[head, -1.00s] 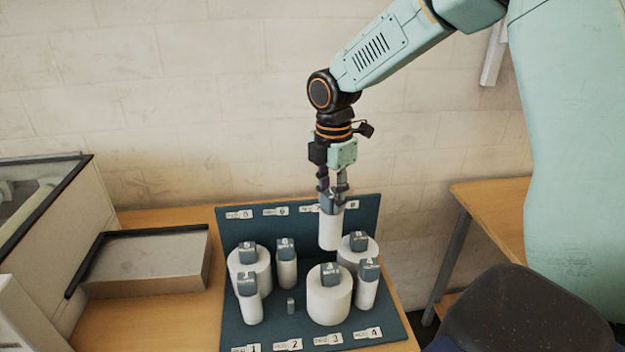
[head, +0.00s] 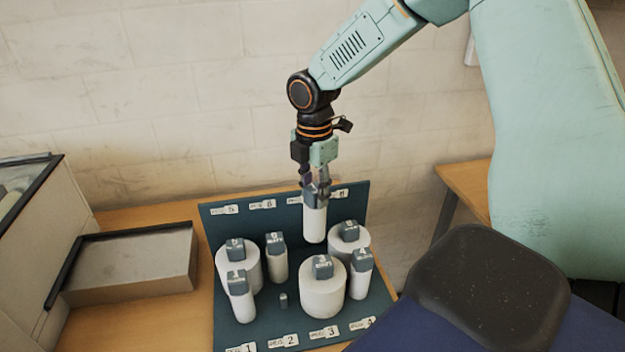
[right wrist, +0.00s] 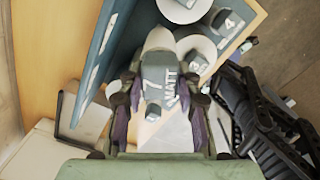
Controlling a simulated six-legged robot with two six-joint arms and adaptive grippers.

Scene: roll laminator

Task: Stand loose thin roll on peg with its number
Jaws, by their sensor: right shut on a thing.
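My right gripper (head: 317,190) is shut on the dark cap of a thin white roll (head: 315,223). The roll hangs upright over the back row of the dark board (head: 212,225), between a thin roll (head: 277,262) and a thick roll (head: 349,243). In the right wrist view its cap (right wrist: 158,82) reads 7 and MATT. Label 7 is mostly hidden behind the held roll and gripper. The peg below is hidden, and I cannot tell whether the roll's bottom touches anything. My left gripper is not in view.
A bare peg (head: 283,300) stands behind label 2 (head: 290,341). A thick roll (head: 323,287) and thin rolls (head: 240,300) (head: 361,275) fill the front row; another thick roll (head: 238,262) is back left. A grey tray (head: 135,265) lies left; a dark chair (head: 490,290) stands right.

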